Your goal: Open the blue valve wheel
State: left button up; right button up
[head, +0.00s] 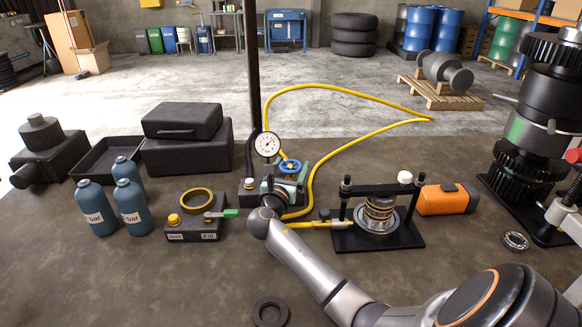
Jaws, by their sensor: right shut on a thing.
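The blue valve wheel (290,166) sits at the middle of the bench, just right of a white dial gauge (267,145). My right arm comes in from the lower right, and my right gripper (287,177) is at the wheel, shut on it. My gripper and wrist hide the lower part of the wheel and most of the fitting under it. My left gripper is out of view.
A yellow hose (347,91) loops behind and right of the wheel. A dark post (254,80) rises behind the gauge. A black press frame (375,238) stands to the right, and a block with a green-handled lever (195,228) to the left.

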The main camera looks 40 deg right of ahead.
jog(key=shift+f, duration=0.1)
dwell(0.8)
jog(key=o, duration=1.2)
jog(key=b+v, duration=0.1)
jog(key=v, duration=1.1)
jog(key=shift+s+a, duration=0.2)
